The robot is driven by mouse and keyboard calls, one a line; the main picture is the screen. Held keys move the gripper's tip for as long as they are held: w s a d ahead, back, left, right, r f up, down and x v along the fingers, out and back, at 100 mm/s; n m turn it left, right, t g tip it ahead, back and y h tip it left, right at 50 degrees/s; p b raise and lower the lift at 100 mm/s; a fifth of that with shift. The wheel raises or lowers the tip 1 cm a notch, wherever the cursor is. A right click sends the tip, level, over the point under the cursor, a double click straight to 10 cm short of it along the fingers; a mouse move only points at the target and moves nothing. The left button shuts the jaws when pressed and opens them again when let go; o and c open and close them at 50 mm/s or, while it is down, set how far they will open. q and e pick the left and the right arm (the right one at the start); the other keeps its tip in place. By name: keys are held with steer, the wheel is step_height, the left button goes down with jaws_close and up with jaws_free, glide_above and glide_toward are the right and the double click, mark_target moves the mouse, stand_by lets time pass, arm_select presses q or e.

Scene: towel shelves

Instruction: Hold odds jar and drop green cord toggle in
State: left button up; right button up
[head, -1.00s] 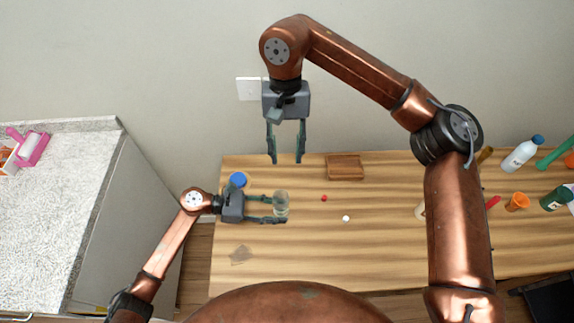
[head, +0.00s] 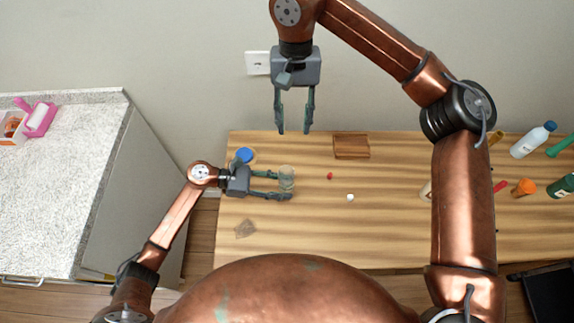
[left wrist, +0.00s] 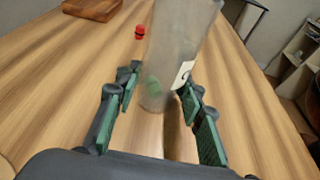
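The clear jar (head: 287,173) stands on the wooden table, between the fingers of my left gripper (head: 279,184). In the left wrist view the jar (left wrist: 180,45) carries a white label, and the left gripper (left wrist: 158,100) has a finger on each side. A gap shows at the left finger; the right finger is close to the jar, contact unclear. A green patch (left wrist: 153,87) shows low in the jar; I cannot tell if it is the cord toggle or whether it lies inside. My right gripper (head: 294,130) is open and empty, raised near the table's back edge.
A brown wooden tray (head: 351,147), a small red piece (head: 330,176) and a small white piece (head: 350,197) lie right of the jar. A blue lid (head: 245,155) lies behind my left gripper. Bottles (head: 533,140) and an orange cup (head: 523,187) stand at the right.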

arm_select(q)
steer(key=o, duration=0.5)
steer(key=shift+c, duration=0.2)
steer(key=v, duration=1.2)
